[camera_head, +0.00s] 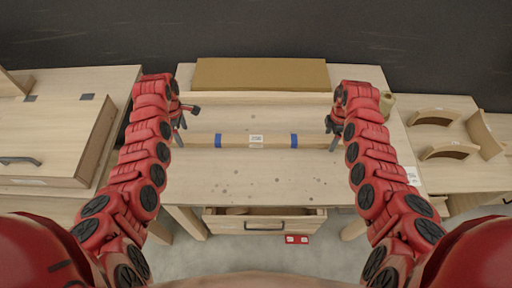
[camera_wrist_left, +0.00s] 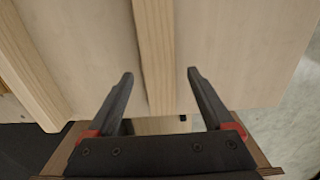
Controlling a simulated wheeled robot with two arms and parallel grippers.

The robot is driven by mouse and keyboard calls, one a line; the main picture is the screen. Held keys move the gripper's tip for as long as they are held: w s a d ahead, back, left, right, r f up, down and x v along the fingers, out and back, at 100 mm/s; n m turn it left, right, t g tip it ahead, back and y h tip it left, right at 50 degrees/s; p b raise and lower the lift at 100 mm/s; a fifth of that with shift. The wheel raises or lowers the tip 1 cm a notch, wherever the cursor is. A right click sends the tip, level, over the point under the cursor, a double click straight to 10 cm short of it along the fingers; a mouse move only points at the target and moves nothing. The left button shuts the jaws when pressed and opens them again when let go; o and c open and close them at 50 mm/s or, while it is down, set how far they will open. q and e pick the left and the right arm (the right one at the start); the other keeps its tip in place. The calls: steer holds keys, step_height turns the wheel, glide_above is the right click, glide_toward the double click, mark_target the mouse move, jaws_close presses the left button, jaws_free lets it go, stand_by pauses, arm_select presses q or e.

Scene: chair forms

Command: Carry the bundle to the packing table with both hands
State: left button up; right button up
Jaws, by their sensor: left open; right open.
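The bundle (camera_head: 271,142), a long pale wooden bar with two blue bands and a white label, lies across the middle workbench (camera_head: 260,186). My left gripper (camera_head: 181,121) is open at the bundle's left end. In the left wrist view its open fingers (camera_wrist_left: 160,92) straddle a pale wooden strip (camera_wrist_left: 155,45), seemingly the bundle's end, and I see no grip on it. My right gripper (camera_head: 334,129) is open near the bundle's right end; its fingertips are small, so contact is unclear. I cannot tell which table is the packing table.
A brown flat board (camera_head: 260,74) lies at the bench's back. A drawer (camera_head: 264,222) stands open at the front. A roll (camera_head: 387,104) is at the back right. Curved wooden forms (camera_head: 448,151) stand on the right table; a cabinet (camera_head: 52,150) is at left.

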steer(key=shift+r, duration=0.15)
arm_select(q)
step_height(320, 180, up, 9)
steer(key=shift+f, duration=0.15)
arm_select(e)
step_height(320, 180, up, 12)
steer(key=shift+f, duration=0.2)
stand_by(0.5)
